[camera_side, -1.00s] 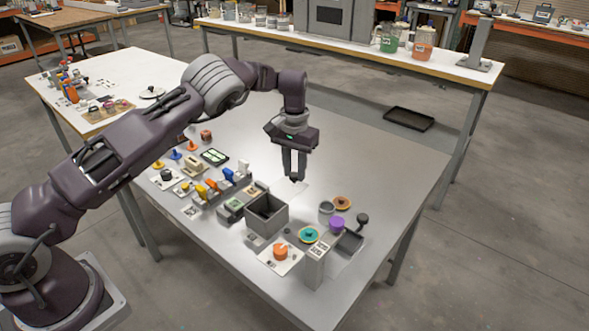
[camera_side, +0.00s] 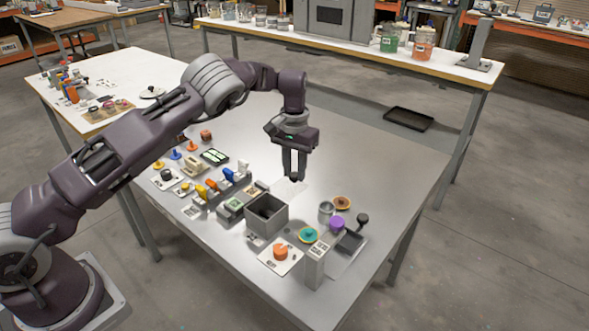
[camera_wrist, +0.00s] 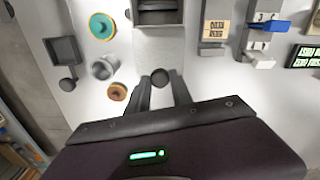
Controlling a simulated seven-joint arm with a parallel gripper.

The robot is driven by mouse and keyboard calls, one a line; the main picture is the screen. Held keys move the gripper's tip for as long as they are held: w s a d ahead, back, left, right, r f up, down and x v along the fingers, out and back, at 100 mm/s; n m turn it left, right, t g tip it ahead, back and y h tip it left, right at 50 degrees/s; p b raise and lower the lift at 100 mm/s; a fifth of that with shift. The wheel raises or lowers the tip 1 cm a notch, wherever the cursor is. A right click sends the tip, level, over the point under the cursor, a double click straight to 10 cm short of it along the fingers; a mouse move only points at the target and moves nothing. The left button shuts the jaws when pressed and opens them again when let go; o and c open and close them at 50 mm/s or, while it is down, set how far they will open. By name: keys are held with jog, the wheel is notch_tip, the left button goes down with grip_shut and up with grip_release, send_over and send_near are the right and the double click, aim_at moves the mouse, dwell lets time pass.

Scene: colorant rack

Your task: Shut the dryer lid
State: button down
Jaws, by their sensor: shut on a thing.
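My gripper (camera_side: 293,178) points down above the table, behind the open grey box (camera_side: 267,217). In the wrist view its fingers (camera_wrist: 160,88) close around a small dark round knob (camera_wrist: 159,77). The grey box, which looks like the dryer, has a dark open top in the side view. In the wrist view part of it (camera_wrist: 158,12) shows at the top edge.
A grey cup (camera_side: 326,209), a teal disc (camera_side: 307,235), a purple knob (camera_side: 337,223) and a dark tray (camera_side: 349,243) stand to the right. An orange knob (camera_side: 280,251) is at the front. Blue, orange and yellow pieces crowd the left. The table's back right is clear.

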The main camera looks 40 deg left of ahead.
jog(key=s, duration=0.9)
jog(key=c, duration=1.1)
grip_release()
notch_tip(320, 180, up, 7)
jog(key=shift+r, duration=0.1)
